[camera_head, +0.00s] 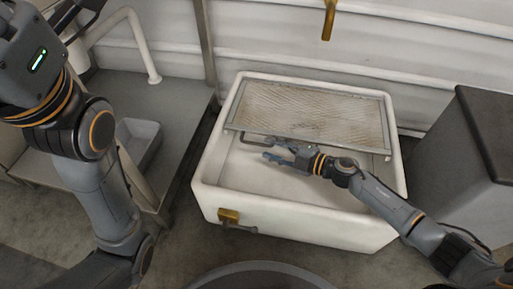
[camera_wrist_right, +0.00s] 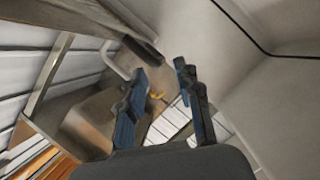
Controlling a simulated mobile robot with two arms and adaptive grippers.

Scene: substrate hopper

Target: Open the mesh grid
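The mesh grid (camera_head: 310,112), a tan mesh in a grey metal frame, covers the back part of the white hopper (camera_head: 285,229). I cannot tell whether it lies flat or is slightly raised. A thin dark handle (camera_head: 247,138) shows at the left of its front edge. My right gripper (camera_head: 268,149) is over the open front part, just in front of that edge and close to the handle, fingers pointing left. In the right wrist view the blue-padded fingers (camera_wrist_right: 158,85) are apart with nothing between them. My left arm is at the left; its fingertips do not show clearly.
A yellow latch (camera_head: 229,216) sits on the hopper's front wall. A dark grey box (camera_head: 465,140) stands to the right. A grey table with a tray (camera_head: 138,145) is at the left, and a yellow fitting (camera_head: 329,18) hangs above the back.

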